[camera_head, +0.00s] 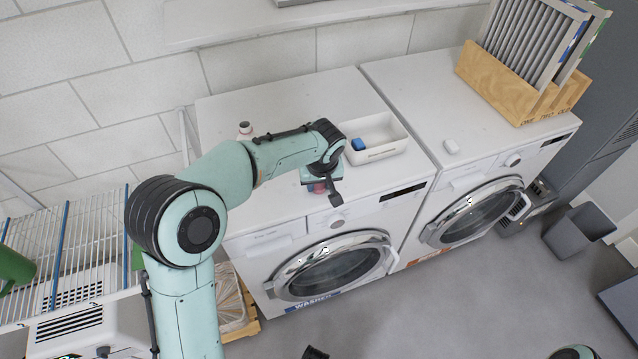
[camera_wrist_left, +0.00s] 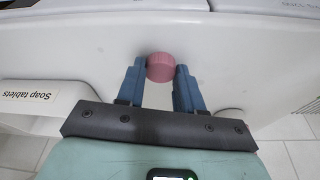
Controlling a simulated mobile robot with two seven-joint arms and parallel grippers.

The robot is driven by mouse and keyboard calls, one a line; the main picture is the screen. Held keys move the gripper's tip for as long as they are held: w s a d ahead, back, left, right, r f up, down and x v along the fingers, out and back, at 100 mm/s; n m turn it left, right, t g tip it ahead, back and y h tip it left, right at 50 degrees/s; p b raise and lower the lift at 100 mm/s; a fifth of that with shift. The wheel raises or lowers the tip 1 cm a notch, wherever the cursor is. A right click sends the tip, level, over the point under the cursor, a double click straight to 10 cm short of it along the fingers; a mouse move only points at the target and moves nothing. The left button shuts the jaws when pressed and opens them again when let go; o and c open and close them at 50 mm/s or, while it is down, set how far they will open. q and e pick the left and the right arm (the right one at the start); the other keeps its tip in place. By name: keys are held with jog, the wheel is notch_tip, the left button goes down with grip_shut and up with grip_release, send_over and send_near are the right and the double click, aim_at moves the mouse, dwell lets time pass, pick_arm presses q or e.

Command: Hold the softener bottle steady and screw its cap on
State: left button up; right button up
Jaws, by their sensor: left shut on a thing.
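My left gripper (camera_head: 318,187) is low over the front of the left washer's top. In the left wrist view its blue fingers (camera_wrist_left: 160,72) are shut on a round pink cap (camera_wrist_left: 160,67); only a little red of it shows in the head view. My right gripper does not show clearly.
The washer's back middle is clear.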

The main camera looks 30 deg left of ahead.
aim_at(319, 186)
pick_arm(q)
notch_tip(319, 186, up, 20)
jog(key=p, duration=0.4)
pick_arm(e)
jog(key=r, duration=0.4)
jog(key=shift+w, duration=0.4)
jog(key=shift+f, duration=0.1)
